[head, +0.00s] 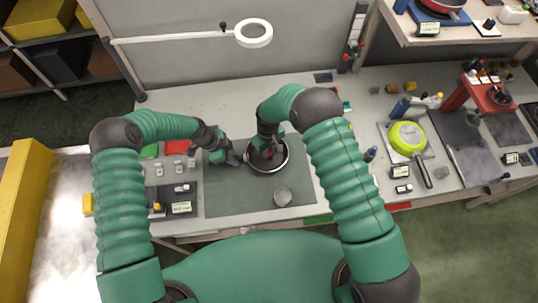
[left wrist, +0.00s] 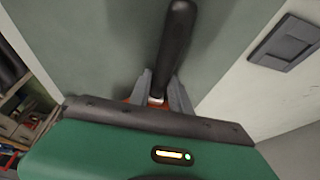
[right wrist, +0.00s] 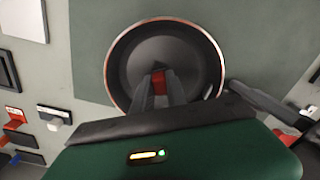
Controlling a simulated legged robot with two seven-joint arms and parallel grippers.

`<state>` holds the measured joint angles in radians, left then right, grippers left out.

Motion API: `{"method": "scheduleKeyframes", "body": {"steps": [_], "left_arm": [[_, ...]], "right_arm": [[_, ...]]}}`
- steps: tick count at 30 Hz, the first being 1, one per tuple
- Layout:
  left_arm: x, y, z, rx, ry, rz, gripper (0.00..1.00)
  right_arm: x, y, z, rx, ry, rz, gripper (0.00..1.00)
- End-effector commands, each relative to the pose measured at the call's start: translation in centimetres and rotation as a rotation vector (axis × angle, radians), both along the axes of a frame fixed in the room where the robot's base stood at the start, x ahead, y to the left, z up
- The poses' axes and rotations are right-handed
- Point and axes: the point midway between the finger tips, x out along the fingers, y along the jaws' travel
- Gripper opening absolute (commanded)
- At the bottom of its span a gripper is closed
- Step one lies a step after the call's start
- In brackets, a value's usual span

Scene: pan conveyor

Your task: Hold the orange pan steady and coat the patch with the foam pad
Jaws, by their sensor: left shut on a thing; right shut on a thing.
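The pan (head: 279,167), with a dark inside and a copper-orange rim, rests on the grey-green mat; the right wrist view shows its inside (right wrist: 192,62). My left gripper (head: 236,158) is shut on a black handle (left wrist: 179,38) beside the pan; a bit of orange shows by its fingers (left wrist: 158,95). My right gripper (head: 267,150) reaches down into the pan. Its fingers (right wrist: 160,95) are shut on a small red piece (right wrist: 159,82), seemingly the foam pad or its grip. Its underside is hidden, so contact with the pan is unclear. I cannot make out a distinct patch.
The mat (head: 225,200) has free room left and front of the pan. A small round grey dish (head: 282,196) sits at its front right. A lime-green pan (head: 408,137) stands far right.

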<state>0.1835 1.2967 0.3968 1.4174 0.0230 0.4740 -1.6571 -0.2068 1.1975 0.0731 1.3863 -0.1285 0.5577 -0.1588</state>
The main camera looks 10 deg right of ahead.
Motion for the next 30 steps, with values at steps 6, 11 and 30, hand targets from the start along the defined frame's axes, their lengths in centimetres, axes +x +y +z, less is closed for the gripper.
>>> {"method": "scheduleKeyframes", "body": {"steps": [6,11,30], "left_arm": [[0.0,0.0,0.0,0.000,0.001,-0.002,0.00],[0.0,0.0,0.0,-0.001,0.001,-0.003,0.00],[0.0,0.0,0.0,0.000,0.001,0.000,0.00]], "right_arm": [[0.6,-0.1,-0.1,0.000,0.000,0.000,0.00],[0.5,-0.1,0.0,0.000,0.000,0.000,0.00],[0.5,0.0,6.0,0.000,0.000,0.000,0.00]]}}
